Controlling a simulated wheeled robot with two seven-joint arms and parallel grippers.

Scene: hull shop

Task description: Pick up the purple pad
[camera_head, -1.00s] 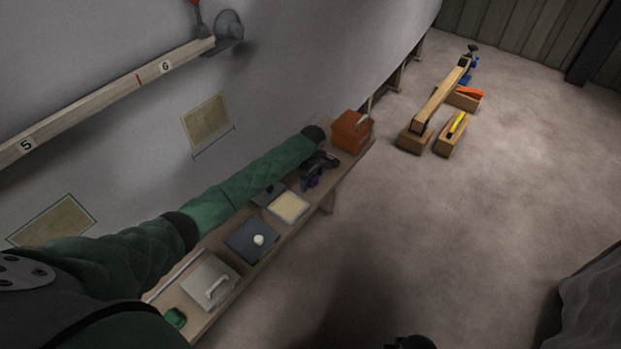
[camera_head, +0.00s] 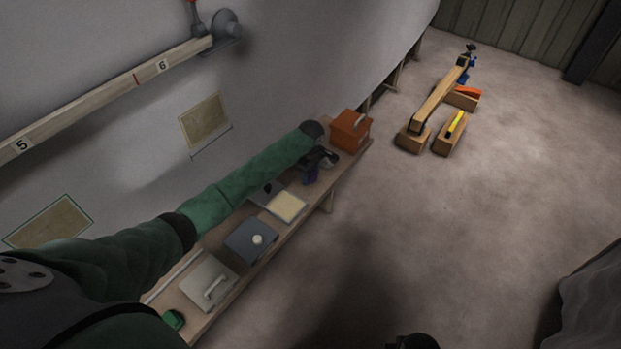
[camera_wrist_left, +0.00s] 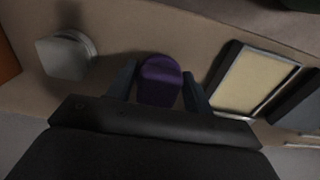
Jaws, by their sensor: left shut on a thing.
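The purple pad (camera_wrist_left: 160,80) shows in the left wrist view, upright between the two dark fingers of my left gripper (camera_wrist_left: 160,88). The fingers are shut on its sides. In the head view, my left gripper (camera_head: 311,177) is at the far part of the bench, and the pad is mostly hidden by it. Whether the pad touches the bench top is hard to tell.
The narrow bench (camera_head: 222,312) runs along the hull wall. An orange box (camera_head: 350,131) stands just beyond my left gripper. A cream-topped tray (camera_head: 287,206), a dark plate with a white knob (camera_head: 243,245) and a grey plate with a handle (camera_head: 198,282) lie nearer.

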